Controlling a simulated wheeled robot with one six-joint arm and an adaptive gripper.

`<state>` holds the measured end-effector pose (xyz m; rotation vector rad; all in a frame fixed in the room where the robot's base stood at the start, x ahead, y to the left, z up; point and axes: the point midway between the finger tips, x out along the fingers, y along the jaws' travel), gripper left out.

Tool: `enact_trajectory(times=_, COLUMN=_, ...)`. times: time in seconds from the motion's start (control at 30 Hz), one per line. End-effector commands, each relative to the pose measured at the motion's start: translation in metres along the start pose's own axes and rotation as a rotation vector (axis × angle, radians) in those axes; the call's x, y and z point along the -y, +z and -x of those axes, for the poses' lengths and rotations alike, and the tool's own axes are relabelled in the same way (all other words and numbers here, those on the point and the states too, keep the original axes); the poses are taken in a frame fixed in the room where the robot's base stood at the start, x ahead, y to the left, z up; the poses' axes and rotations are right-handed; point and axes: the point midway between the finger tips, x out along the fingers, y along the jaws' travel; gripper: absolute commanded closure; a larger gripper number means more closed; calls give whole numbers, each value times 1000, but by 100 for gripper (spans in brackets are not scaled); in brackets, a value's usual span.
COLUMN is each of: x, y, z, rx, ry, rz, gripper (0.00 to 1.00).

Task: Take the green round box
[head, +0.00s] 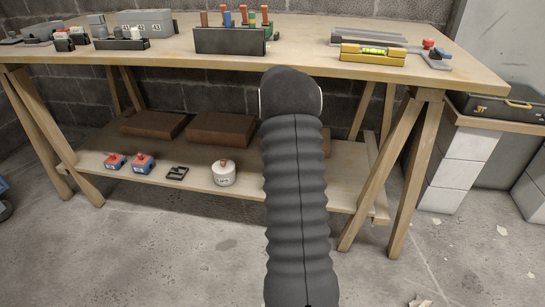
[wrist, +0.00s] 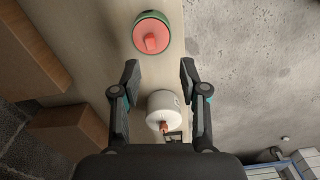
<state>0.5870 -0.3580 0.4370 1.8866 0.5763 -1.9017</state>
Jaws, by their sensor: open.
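The green round box (wrist: 151,18) shows at the top of the wrist view, on the wooden lower shelf (wrist: 100,60). In the head view the white box (head: 224,174) stands on the shelf. My arm hides the green box and the gripper's fingers there.
Brown blocks (head: 221,130) lie along the back of the shelf. Two blue-and-red items (head: 144,163) and a small black frame (head: 177,173) lie left of the white box. The bench top (head: 300,61) overhangs the shelf; trestle legs (head: 405,160) stand at right. Open floor (head: 190,255) lies in front.

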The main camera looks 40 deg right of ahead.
Motion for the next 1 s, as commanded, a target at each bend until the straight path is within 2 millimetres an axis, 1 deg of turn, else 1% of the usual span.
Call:
enact_trajectory(times=0.1, x=-10, y=-2, z=0, rx=-3, ry=7, rz=81, gripper=56)
enact_trajectory(times=0.2, x=-13, y=-2, z=0, rx=-4, ry=10, rz=117, gripper=56)
enact_trajectory(times=0.43, x=-13, y=-3, z=-8, rx=-4, ry=11, rz=127, gripper=56)
enact_trajectory(times=0.67, x=-13, y=-3, z=-28, rx=-4, ry=11, rz=126, gripper=56)
enact_trajectory(times=1.0, x=-14, y=-3, z=-63, rx=-4, ry=10, rz=125, gripper=56)
